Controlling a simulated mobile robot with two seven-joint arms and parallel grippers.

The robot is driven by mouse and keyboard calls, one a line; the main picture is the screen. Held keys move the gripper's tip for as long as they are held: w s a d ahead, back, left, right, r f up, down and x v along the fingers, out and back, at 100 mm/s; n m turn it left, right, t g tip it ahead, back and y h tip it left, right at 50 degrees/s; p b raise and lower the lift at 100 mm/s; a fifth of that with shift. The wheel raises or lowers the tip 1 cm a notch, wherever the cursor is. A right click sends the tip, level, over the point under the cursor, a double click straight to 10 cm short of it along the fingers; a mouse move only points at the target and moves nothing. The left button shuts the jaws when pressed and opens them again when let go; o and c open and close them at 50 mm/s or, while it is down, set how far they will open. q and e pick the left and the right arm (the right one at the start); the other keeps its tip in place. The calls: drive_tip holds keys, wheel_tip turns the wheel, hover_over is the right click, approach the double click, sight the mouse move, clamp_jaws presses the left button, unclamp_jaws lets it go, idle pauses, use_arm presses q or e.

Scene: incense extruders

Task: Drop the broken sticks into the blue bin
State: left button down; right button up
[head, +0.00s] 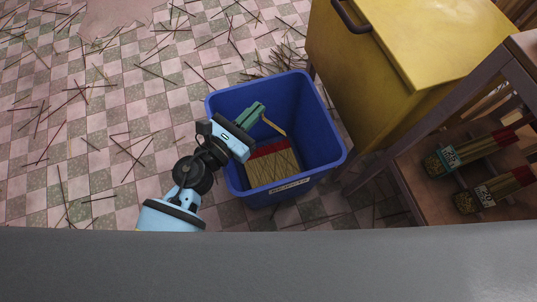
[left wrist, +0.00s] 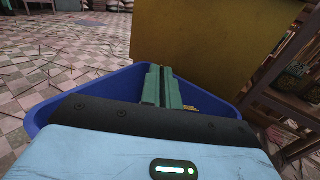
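The blue bin (head: 334,160) stands on the tiled floor, with a pale label on its near side. Its rim also shows in the left wrist view (left wrist: 42,112). Inside lies a bundle of thin tan sticks (head: 272,172) with a red band across its far end. A short yellowish piece (head: 274,127) shows beside my fingertips; I cannot tell whether it touches them. My left gripper (head: 256,112) is over the bin's opening, its green fingers close together. In the left wrist view the fingers (left wrist: 161,85) look shut, with nothing clear between them. My right gripper is not in view.
A yellow cabinet (head: 430,45) stands right of the bin. A wooden shelf (head: 400,200) at the right holds red-topped stick bundles (head: 480,150). Many thin dark sticks (head: 130,150) lie scattered over the floor. A grey surface (head: 270,265) fills the bottom edge.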

use_arm(q)
drive_tip(key=c, duration=1.6)
unclamp_jaws()
drive_tip(key=shift+o, duration=0.2)
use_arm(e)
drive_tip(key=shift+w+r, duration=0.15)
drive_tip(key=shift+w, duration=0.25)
use_arm(q)
drive_tip(key=shift+s+a, duration=0.1)
drive_tip(key=v, duration=0.7)
drive_tip(key=shift+s, duration=0.2)
drive_tip(key=shift+a, duration=0.15)
drive_tip(key=shift+a, duration=0.1)
